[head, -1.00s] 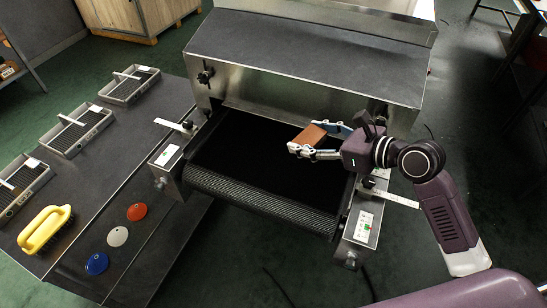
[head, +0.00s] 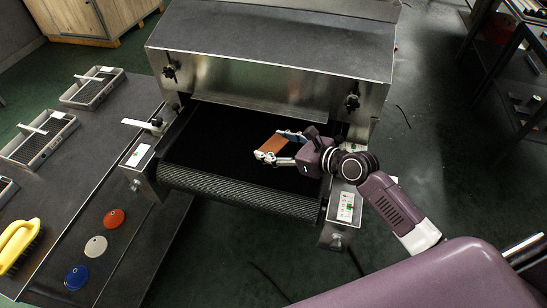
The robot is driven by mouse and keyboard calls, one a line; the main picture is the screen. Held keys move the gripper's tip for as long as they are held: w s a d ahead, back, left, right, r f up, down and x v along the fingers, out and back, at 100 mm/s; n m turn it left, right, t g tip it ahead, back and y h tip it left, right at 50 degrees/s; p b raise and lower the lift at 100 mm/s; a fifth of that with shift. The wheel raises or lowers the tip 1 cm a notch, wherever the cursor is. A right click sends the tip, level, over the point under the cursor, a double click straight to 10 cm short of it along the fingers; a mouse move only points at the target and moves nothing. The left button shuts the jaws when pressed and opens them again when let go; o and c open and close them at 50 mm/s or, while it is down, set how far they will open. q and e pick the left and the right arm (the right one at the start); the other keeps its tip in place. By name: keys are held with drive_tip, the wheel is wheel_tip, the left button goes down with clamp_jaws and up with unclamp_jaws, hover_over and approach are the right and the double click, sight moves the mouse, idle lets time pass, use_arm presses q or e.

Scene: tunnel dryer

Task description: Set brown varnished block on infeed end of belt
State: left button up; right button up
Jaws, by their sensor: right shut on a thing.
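The brown varnished block (head: 272,145) is held between the fingers of my right gripper (head: 276,146). It is over the right part of the black belt (head: 205,145), in front of the dryer opening. I cannot tell whether the block touches the belt or hangs just above it. The right arm reaches in from the right side. The belt's near end wraps over a ribbed roller (head: 240,193). My left gripper is not in view.
The metal dryer hood (head: 270,55) stands behind the belt. Side brackets flank the belt, with a white-labelled plate (head: 346,207) at right. A table at left holds wire-bottomed trays (head: 38,140), a yellow-handled brush (head: 18,245) and red, white and blue discs (head: 95,246).

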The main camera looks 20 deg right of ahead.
wheel_tip(320, 180, down, 4)
drive_tip(key=shift+b, duration=0.6)
drive_tip(key=shift+f, duration=0.35)
drive_tip(key=shift+f, duration=0.1)
drive_tip(key=o, duration=1.2)
drive_tip(key=shift+c, duration=0.2)
drive_tip(key=v, duration=1)
drive_tip(key=shift+s+d, duration=0.15)
drive_tip(key=shift+s, duration=0.05)
drive_tip(key=shift+v, duration=0.85)
